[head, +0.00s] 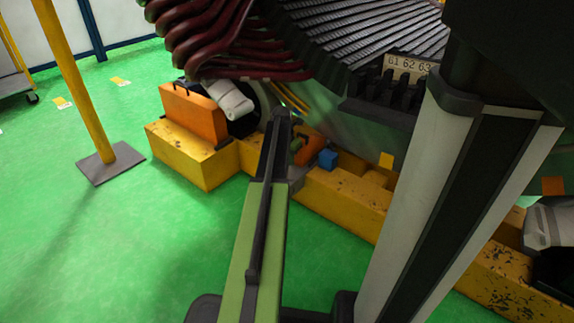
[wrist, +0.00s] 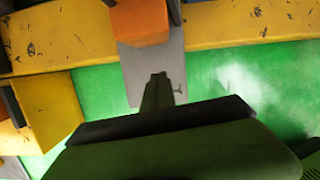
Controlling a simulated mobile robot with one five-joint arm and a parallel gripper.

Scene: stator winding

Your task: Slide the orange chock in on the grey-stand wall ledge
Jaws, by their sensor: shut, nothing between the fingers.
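A small orange chock (head: 309,147) sits low among the yellow beams under the machine, just left of a blue block. In the wrist view the orange chock (wrist: 140,22) is at the top, at the upper end of a grey stand (wrist: 165,65). The grey stand (head: 297,173) is partly hidden by my arm in the head view. My gripper (wrist: 159,76) is shut and empty, its tip over the grey surface, below and apart from the orange chock in the picture. The wall ledge cannot be made out clearly.
Yellow beams (head: 340,199) run along the floor on both sides of the stand. A blue block (head: 327,159) is beside the chock. A larger orange block (head: 194,114) stands on the beam at left. The stator (head: 350,35) overhangs.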

